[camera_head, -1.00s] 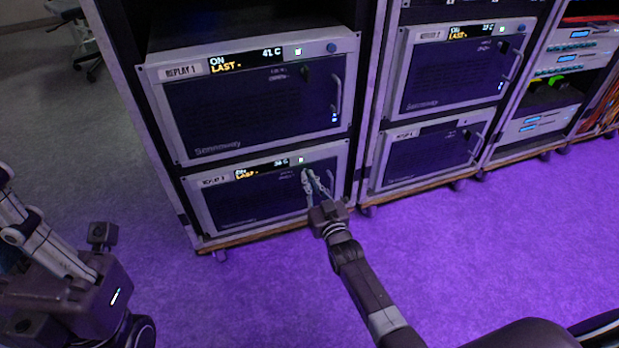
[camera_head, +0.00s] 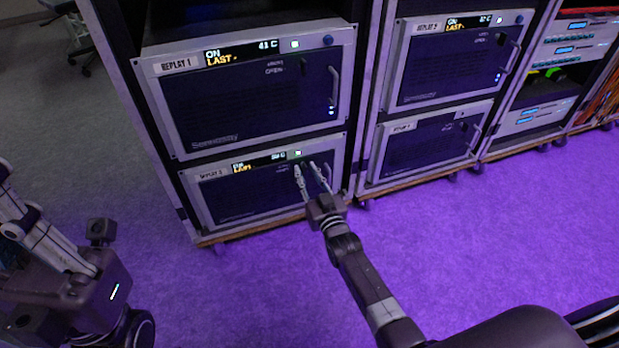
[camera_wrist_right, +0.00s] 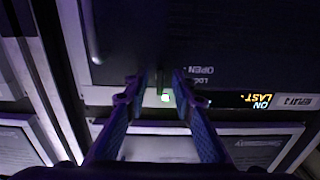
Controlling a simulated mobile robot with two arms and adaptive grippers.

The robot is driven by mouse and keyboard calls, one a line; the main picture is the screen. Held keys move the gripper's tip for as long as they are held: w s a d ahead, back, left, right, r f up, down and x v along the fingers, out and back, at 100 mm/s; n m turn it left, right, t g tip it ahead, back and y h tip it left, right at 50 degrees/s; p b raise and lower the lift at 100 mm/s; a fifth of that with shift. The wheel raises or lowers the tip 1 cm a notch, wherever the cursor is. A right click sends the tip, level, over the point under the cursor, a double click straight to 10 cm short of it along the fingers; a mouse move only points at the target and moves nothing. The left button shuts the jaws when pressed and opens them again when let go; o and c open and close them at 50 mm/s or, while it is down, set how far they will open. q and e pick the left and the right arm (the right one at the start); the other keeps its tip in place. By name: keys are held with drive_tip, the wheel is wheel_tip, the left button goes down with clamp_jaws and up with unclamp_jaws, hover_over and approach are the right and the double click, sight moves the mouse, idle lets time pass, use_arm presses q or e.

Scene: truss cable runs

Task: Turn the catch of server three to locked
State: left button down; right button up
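The server at the lower left of the head view has a grey frame, a dark front panel (camera_head: 240,196) and a small lit display (camera_head: 258,162). In the right wrist view, upside down, the open fingers (camera_wrist_right: 155,84) stand either side of a dark catch (camera_wrist_right: 160,76), near a green-white light (camera_wrist_right: 165,97) and LOCK and OPEN lettering. Contact and the catch's exact angle are unclear. My left gripper's fingertips are not clear at the left edge.
The REPLAY 1 server (camera_head: 250,105) sits directly above, with a handle (camera_head: 334,88) at its right. Another rack to the right holds two similar servers (camera_head: 455,65) (camera_head: 435,150). Purple-lit carpet (camera_head: 480,255) in front is clear.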

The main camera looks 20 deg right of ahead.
drive_tip(key=s, duration=1.2)
drive_tip(key=shift+d, duration=0.2)
